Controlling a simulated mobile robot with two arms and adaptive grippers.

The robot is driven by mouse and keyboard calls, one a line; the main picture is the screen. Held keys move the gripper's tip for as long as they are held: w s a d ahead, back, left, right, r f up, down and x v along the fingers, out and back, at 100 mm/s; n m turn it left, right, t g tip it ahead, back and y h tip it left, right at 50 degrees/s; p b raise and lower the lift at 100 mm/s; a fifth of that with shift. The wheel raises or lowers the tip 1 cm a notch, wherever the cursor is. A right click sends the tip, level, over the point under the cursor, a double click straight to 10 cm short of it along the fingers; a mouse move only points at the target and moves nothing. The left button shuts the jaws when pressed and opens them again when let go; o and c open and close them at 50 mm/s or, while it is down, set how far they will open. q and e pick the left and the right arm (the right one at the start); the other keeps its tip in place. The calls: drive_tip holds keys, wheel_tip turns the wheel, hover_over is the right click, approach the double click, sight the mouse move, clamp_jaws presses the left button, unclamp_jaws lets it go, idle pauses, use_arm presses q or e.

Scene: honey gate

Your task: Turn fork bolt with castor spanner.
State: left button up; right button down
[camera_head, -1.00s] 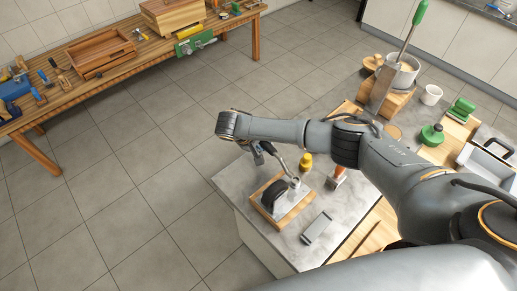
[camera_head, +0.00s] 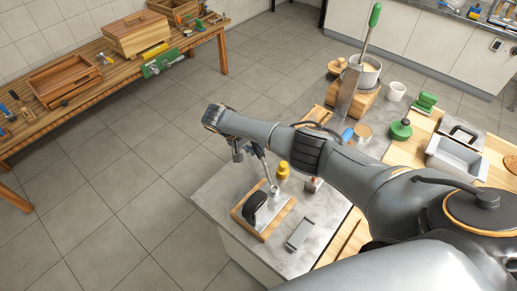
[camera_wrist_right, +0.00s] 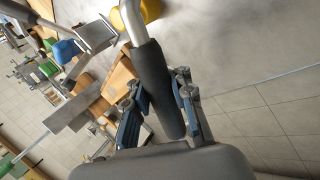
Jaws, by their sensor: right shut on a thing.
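The castor with a black wheel (camera_head: 254,209) sits on a wooden-edged base (camera_head: 238,215) near the counter's front corner. The castor spanner has a black handle (camera_wrist_right: 155,85) and a bright bent metal shaft (camera_wrist_right: 133,20). In the head view the spanner (camera_head: 262,166) slants down to the top of the castor fork. Whether it is seated on the bolt is too small to tell. My right gripper (camera_wrist_right: 162,105) is shut on the black handle, with one finger on each side. In the head view this gripper (camera_head: 248,150) is above and behind the castor, partly hidden by my wrist.
A yellow bottle (camera_head: 283,171) stands close to the right of the spanner. A flat grey block (camera_head: 300,235) lies right of the castor base. A pot (camera_head: 362,70), white cup (camera_head: 397,91) and green-topped item (camera_head: 400,130) stand farther back. Open floor lies left of the counter.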

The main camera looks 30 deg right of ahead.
drive_tip(key=shift+w+a+r, duration=0.1)
drive_tip(key=shift+r, duration=0.4)
drive_tip(key=shift+r+p, duration=1.25)
drive_tip(key=shift+p, duration=0.2)
